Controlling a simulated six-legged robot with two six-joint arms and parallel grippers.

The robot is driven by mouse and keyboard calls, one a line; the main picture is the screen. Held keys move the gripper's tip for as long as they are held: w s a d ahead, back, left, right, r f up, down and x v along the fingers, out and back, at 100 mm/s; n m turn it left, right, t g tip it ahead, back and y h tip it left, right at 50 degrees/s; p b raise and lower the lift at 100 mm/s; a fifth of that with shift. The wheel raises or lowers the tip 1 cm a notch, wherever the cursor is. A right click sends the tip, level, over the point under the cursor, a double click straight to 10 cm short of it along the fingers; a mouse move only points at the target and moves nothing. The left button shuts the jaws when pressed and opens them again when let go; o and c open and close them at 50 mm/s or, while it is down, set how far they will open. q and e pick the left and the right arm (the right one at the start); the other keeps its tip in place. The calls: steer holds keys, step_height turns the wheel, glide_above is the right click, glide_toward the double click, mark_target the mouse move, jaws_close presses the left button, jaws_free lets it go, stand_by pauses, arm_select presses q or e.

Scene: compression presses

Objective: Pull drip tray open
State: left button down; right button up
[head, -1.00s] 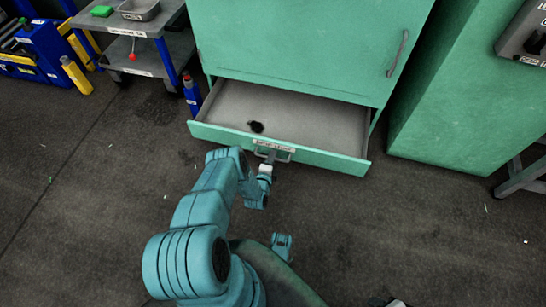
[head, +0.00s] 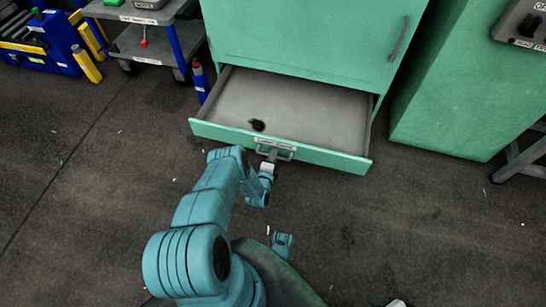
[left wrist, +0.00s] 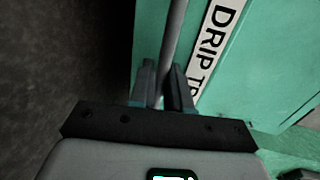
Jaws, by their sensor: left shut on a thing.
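The drip tray (head: 300,108) is a shallow drawer with a green front, pulled well out from the bottom of the green press cabinet (head: 310,40). A dark stain (head: 257,125) lies on its grey floor. Its front bears a white label and a grey bar handle (head: 285,154). In the left wrist view the handle (left wrist: 176,40) runs between my left gripper's fingers (left wrist: 163,88), beside the "DRIP" label (left wrist: 215,40). My left gripper (head: 270,161) is shut on the handle. My right gripper's jaws cannot be made out.
A grey trolley (head: 150,45) with blue legs stands at the upper left, a blue bottle (head: 200,82) beside the cabinet. Another green cabinet (head: 460,90) stands to the right. The dark floor in front of the tray is clear apart from small scraps.

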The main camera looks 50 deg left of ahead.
arm_select(q)
steer(key=shift+a, duration=0.1)
steer(key=c, duration=1.3)
jaws_free()
steer(key=shift+w, duration=0.1)
steer(key=shift+c, duration=0.2)
arm_select(e)
steer(key=shift+w, duration=0.1)
arm_select(q)
steer(key=p+v, duration=0.7)
steer(key=v, duration=0.9)
arm_select(e)
step_height(320, 180, up, 6)
steer(key=s+a, duration=0.1)
steer(key=shift+s+a+r+n+g, duration=0.2)
steer(key=shift+s+n+g, duration=0.1)
steer(key=shift+s, duration=0.05)
arm_select(q)
steer(key=shift+r, duration=0.1)
